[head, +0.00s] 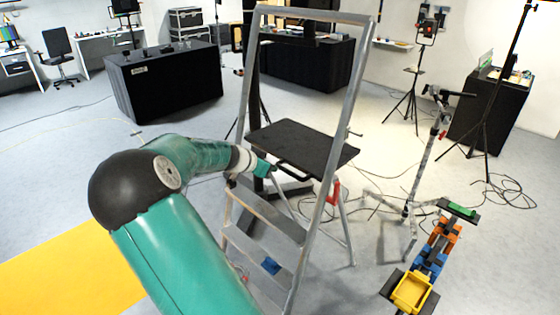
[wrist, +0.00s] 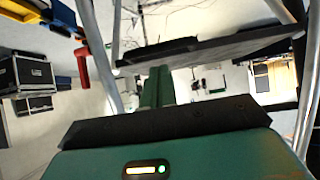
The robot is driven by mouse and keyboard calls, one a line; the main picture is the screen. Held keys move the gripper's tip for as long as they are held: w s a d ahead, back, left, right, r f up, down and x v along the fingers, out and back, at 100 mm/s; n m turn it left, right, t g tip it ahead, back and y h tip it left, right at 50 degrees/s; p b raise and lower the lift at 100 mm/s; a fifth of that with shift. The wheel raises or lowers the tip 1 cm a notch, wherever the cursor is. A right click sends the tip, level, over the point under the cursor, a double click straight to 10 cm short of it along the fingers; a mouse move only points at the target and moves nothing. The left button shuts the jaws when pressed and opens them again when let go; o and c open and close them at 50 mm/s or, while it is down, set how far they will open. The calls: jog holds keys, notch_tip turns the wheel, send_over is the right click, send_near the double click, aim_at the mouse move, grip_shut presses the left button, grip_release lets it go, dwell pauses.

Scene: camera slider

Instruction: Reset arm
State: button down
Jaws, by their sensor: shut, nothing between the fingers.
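My arm reaches from the bottom of the head view toward a grey metal stepladder. My gripper (head: 264,170) is at the ladder's left side, just left of its black platform (head: 310,146). In the wrist view the green fingers (wrist: 158,88) are together and hold nothing. The ladder frame (head: 348,100) stands upright in front of me. In the wrist view the dark platform edge (wrist: 215,50) crosses behind the fingertips. I cannot tell whether the fingers touch the ladder.
A jointed device with blue and orange parts and a yellow tray (head: 411,292) is at lower right. A stand (head: 414,165) is behind it. Black-draped tables (head: 165,85) and tripods stand farther back. Cables lie on the grey floor; a yellow mat (head: 60,270) is at left.

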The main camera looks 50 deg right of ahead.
jog(key=shift+w+a+f, duration=0.1)
jog(key=shift+a+f, duration=0.05)
jog(key=shift+a, duration=0.75)
jog(key=s+a+r+n+t+y, duration=0.15)
jog(key=a+n+y, duration=0.25)
jog(key=a, duration=0.8)
jog(key=s+a+r+n+t+y, duration=0.1)
jog(key=a+r+n+t+y, duration=0.25)
jog(key=a, duration=0.85)
jog(key=s+a+r+n+y, duration=0.1)
jog(key=s+a+r+n, duration=0.1)
jog(key=s+a+n, duration=0.2)
jog(key=s+a+r+n+t+y, duration=0.1)
jog(key=s+a+n, duration=0.3)
jog(key=a, duration=0.6)
jog(key=s+a+r+n+t+y, duration=0.1)
jog(key=s+a+r+n, duration=0.2)
jog(key=a, duration=0.4)
jog(key=shift+s+a+r+n, duration=0.2)
jog(key=shift+s+a+n, duration=0.15)
jog(key=shift+s+n, duration=0.3)
jog(key=shift+d, duration=0.15)
